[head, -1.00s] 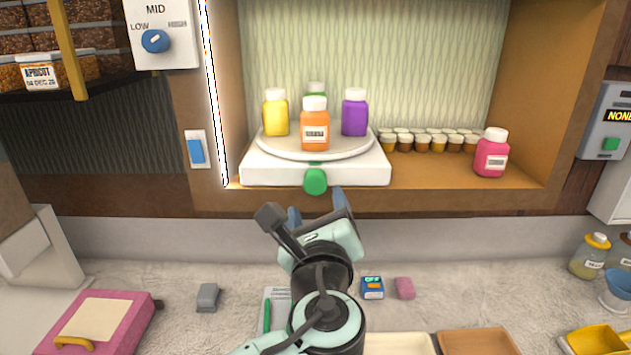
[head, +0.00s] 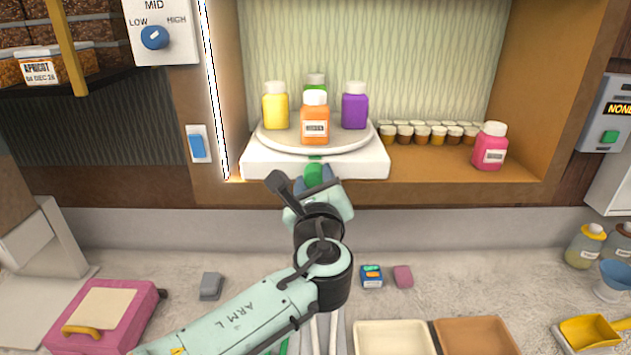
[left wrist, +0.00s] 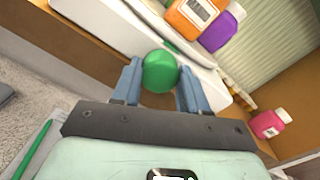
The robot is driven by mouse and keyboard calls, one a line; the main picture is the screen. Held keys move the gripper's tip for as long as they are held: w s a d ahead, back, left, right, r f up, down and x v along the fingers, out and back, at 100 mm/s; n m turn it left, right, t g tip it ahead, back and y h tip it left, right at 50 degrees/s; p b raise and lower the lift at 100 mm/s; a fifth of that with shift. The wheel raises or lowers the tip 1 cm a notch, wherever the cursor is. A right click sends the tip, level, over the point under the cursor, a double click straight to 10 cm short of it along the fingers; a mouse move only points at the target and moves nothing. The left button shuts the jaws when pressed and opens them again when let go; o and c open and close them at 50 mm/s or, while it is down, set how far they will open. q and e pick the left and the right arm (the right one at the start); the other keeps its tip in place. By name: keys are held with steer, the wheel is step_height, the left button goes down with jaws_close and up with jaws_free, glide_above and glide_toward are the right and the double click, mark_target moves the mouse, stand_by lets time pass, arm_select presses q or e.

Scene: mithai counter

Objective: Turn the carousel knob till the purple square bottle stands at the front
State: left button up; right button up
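The purple square bottle (head: 355,107) stands at the right of the round carousel (head: 350,144). The orange bottle (head: 315,118) is at the front, the yellow bottle (head: 275,106) at the left and the green bottle (head: 316,84) at the back, partly hidden. The green knob (head: 314,175) sticks out from the white base below the orange bottle. My left gripper (head: 315,180) is at the knob. In the left wrist view its blue fingers (left wrist: 158,85) are open, one on each side of the green knob (left wrist: 160,71). My right gripper is not in view.
A pink bottle (head: 490,147) and several small jars (head: 428,134) stand on the shelf right of the carousel. A pink box (head: 100,312), a grey block (head: 211,286) and trays (head: 392,338) lie on the counter below.

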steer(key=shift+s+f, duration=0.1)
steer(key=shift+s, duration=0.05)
arm_select(q)
steer(key=n+b, duration=0.2)
steer(key=n, duration=0.1)
steer(key=shift+f, duration=0.1)
steer(key=n+b, duration=0.2)
steer(key=n, duration=0.2)
steer(key=shift+a+n, duration=0.1)
steer(key=shift+n, duration=0.3)
steer(key=n+b, duration=0.2)
steer(key=n, duration=0.3)
steer(key=shift+b, duration=0.4)
steer(key=n+b, duration=0.1)
steer(key=n, duration=0.3)
steer(key=shift+h+b, duration=0.3)
steer(key=shift+b, duration=0.1)
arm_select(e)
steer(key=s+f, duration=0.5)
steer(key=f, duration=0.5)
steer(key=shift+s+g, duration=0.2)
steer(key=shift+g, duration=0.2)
arm_select(q)
steer(key=shift+n, duration=0.4)
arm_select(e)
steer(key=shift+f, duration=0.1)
arm_select(q)
steer(key=o, duration=1.1)
steer(key=shift+c, duration=0.2)
